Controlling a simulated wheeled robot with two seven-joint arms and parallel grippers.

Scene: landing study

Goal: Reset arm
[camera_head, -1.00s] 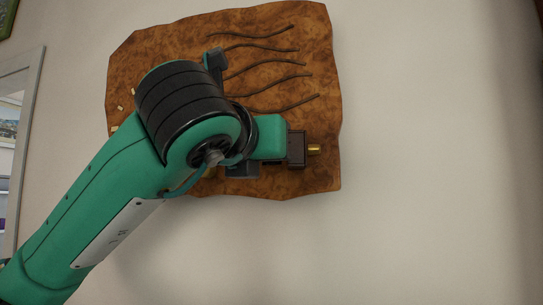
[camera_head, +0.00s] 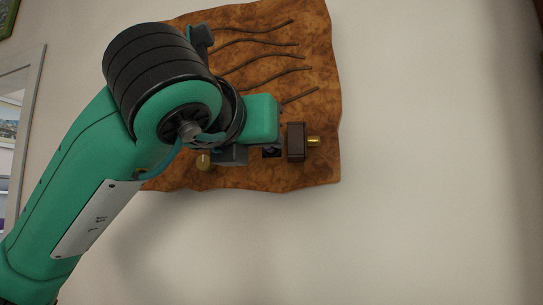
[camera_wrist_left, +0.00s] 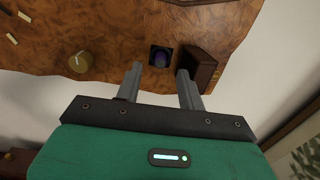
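My left arm comes in from the left in the head view, in front of a brown burl-wood panel (camera_head: 325,80) on the wall. In the left wrist view my left gripper (camera_wrist_left: 159,69) is open, with nothing between its two grey fingers. Beyond the fingers a dark square recess (camera_wrist_left: 160,56) with a purplish round centre shows in the panel. It also shows in the head view (camera_head: 271,152). A dark brown block (camera_wrist_left: 200,66) stands beside the right finger, apart from it as far as I can tell. My right gripper is not in view.
In the head view the brown block (camera_head: 296,142) has a brass peg (camera_head: 313,142) on its right side. A brass knob (camera_head: 204,161) is on the panel's lower part. Dark wavy strips (camera_head: 260,65) cross the panel. Bare wall (camera_head: 430,150) is to the right.

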